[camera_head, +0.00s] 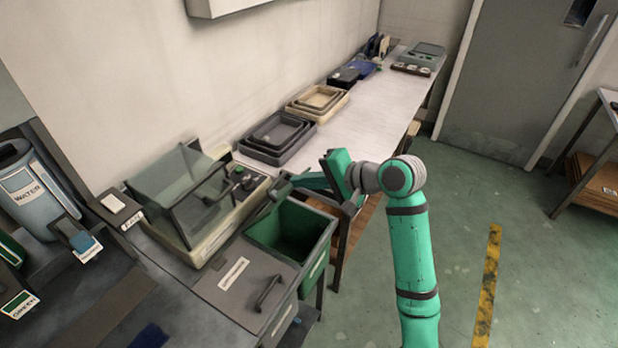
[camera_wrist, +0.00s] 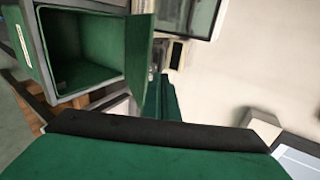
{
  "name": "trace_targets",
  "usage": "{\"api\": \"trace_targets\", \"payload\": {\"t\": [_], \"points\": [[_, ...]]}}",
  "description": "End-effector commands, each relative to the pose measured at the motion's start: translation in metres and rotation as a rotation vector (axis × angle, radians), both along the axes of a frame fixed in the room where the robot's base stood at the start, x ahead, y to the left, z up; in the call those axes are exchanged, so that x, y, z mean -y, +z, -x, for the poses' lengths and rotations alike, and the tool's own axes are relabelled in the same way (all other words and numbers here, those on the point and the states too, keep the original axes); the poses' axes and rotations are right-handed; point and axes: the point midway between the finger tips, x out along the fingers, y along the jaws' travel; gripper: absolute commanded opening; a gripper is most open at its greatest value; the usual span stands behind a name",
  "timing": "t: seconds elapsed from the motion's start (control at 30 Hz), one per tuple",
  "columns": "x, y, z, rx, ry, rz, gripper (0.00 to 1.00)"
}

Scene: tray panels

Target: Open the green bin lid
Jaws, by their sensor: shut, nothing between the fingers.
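The green bin (camera_head: 318,262) stands at the front end of the counter, with its top uncovered and its dark green inside showing. In the wrist view the bin (camera_wrist: 40,50) appears at upper left, also open. A green panel, which looks like its raised lid (camera_wrist: 137,55), stands up along the bin's right edge there. My gripper (camera_head: 282,188) is shut and empty, above the bin's back edge close to the raised lid. Whether it touches the lid cannot be told. In the wrist view the shut fingers (camera_wrist: 160,100) are partly hidden by the green hand.
A grey lid with a handle (camera_head: 268,292) lies closed beside the green bin. A clear-covered box (camera_head: 180,190) stands to the left. Grey trays (camera_head: 276,138) and beige trays (camera_head: 318,102) sit farther back.

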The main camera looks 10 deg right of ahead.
Motion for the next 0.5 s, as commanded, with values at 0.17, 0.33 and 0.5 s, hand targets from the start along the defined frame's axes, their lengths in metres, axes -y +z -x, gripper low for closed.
{"api": "trace_targets", "payload": {"t": [0.17,0.33,0.5], "points": [[-0.022,-0.014,-0.015,-0.001,0.004,0.000,0.00],[-0.034,-0.022,-0.024,-0.001,0.003,0.000,0.00],[-0.038,-0.025,-0.027,0.000,0.003,0.000,0.00]]}}
